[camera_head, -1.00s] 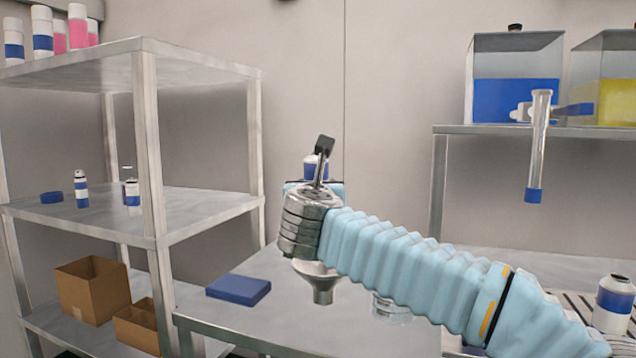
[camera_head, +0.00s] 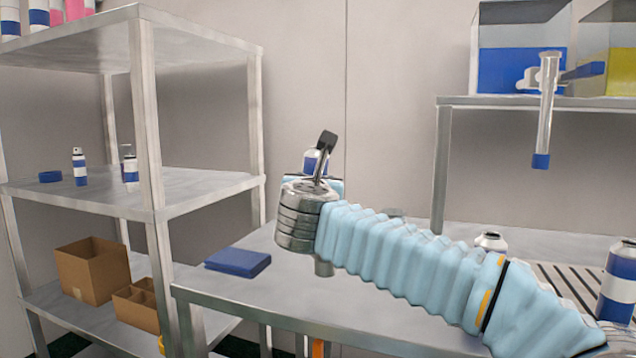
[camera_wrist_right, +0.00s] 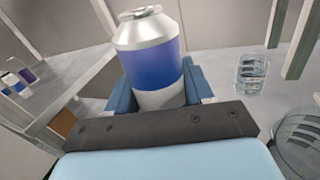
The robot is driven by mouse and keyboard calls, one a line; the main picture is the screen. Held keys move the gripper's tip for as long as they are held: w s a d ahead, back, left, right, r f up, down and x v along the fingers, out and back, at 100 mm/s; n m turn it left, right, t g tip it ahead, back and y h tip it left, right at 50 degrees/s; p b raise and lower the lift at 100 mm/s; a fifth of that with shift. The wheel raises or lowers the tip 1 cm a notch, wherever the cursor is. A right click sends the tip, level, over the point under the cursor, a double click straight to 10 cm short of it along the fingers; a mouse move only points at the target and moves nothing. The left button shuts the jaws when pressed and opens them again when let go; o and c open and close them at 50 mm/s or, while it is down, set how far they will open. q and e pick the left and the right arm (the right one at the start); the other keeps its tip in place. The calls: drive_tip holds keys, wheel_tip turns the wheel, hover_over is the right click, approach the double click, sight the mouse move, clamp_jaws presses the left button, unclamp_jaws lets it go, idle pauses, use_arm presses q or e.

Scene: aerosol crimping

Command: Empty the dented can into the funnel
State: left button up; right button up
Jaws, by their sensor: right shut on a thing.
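My right gripper (camera_wrist_right: 150,100) is shut around a white can with a blue band and silver shoulder (camera_wrist_right: 150,60). The can stands roughly upright in the jaws in the wrist view, and no dent shows on the side facing me. In the head view the can's top (camera_head: 314,161) shows just behind my right wrist, above the table. A short grey metal piece (camera_head: 324,268), likely the funnel's spout, shows below my wrist; the rest of the funnel is hidden. My left gripper is out of view.
A blue block (camera_head: 238,262) lies on the table's left. A shelf unit (camera_head: 152,150) stands at left. Another can (camera_head: 618,285) stands at right on a slatted area, with a can top (camera_head: 490,241) behind my arm.

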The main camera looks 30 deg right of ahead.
drive_tip(key=shift+w+a+r+m, duration=0.2)
drive_tip(key=shift+a+m, duration=0.45)
drive_tip(key=shift+m, duration=0.35)
drive_tip(key=shift+w+a+f+m+y, duration=0.1)
drive_tip(key=shift+a+m+y, duration=0.15)
drive_tip(key=shift+m, duration=0.3)
drive_tip(key=shift+w+a+f+m+y, duration=0.15)
drive_tip(key=shift+a+m, duration=0.15)
drive_tip(key=shift+m, duration=0.25)
wheel_tip(320, 180, down, 4)
drive_tip(key=a+m+y+b, duration=0.2)
drive_tip(key=m+y+b, duration=0.1)
drive_tip(key=m+b, duration=0.55)
use_arm(q)
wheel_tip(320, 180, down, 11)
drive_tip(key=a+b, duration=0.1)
drive_tip(key=b, duration=0.1)
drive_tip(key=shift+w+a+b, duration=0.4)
use_arm(e)
drive_tip(key=d+r+m, duration=0.1)
drive_tip(key=m, duration=0.2)
drive_tip(key=d+r+m+y, duration=0.1)
drive_tip(key=r+m, duration=0.1)
drive_tip(key=m, duration=0.2)
drive_tip(key=d+r+m+t+y, duration=0.1)
drive_tip(key=r+m, duration=0.1)
drive_tip(key=m, duration=0.1)
drive_tip(key=shift+s+m, duration=0.2)
drive_tip(key=shift+m, duration=0.05)
